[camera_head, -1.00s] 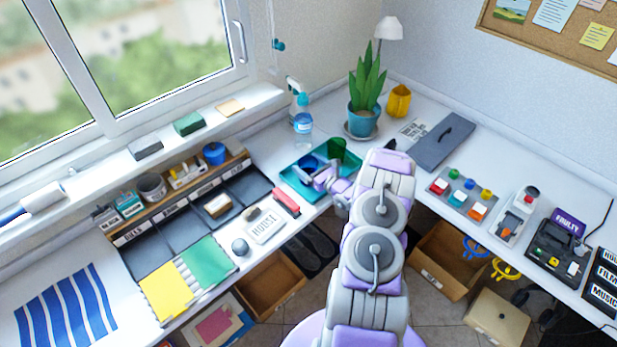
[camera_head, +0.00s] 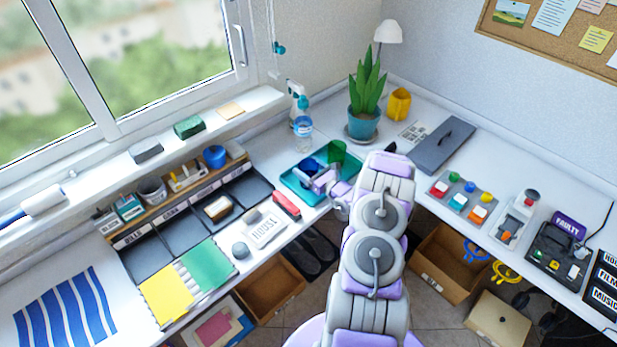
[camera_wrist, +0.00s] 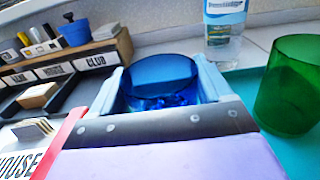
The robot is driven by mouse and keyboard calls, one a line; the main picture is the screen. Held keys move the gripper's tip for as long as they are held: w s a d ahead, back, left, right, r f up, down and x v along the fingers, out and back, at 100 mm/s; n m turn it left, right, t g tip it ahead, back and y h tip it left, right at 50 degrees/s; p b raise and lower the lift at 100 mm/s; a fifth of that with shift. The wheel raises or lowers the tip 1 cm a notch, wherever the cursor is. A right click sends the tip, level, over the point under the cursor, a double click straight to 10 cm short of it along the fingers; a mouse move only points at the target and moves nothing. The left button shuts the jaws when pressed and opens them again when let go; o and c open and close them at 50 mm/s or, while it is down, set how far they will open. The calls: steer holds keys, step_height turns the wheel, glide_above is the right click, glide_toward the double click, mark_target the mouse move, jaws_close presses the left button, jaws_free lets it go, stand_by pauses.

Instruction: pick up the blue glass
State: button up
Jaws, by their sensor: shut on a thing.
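The blue glass (camera_wrist: 160,82) is a clear blue tumbler, seen large in the wrist view between the two light-blue fingers of my gripper (camera_wrist: 165,88). My gripper is shut on it, one finger on each side. In the head view the blue glass (camera_head: 309,166) is small, on or just above the teal tray (camera_head: 289,179), with my gripper (camera_head: 314,176) at its near side. I cannot tell whether its base touches the tray. The glass looks upright. Its lower part is hidden by my gripper in the wrist view.
A green glass (camera_wrist: 290,88) stands right of the blue one on the tray. A water bottle (camera_wrist: 225,28) stands behind. A red stapler-like object (camera_head: 286,204) lies left of the tray. A potted plant (camera_head: 364,122) stands behind right.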

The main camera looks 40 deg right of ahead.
steer(key=shift+r, duration=0.2)
steer(key=shift+r+p, duration=0.7)
steer(key=shift+r, duration=1.1)
steer(key=s+a+p, duration=0.1)
steer(key=s+a, duration=0.1)
steer(key=s, duration=0.5)
steer(key=s+a+r+p, duration=0.1)
steer(key=s+p, duration=0.1)
steer(key=s, duration=0.6)
steer(key=shift+s+a, duration=0.2)
steer(key=shift+a, duration=0.15)
steer(key=shift+s+p, duration=0.1)
steer(key=shift+p, duration=0.2)
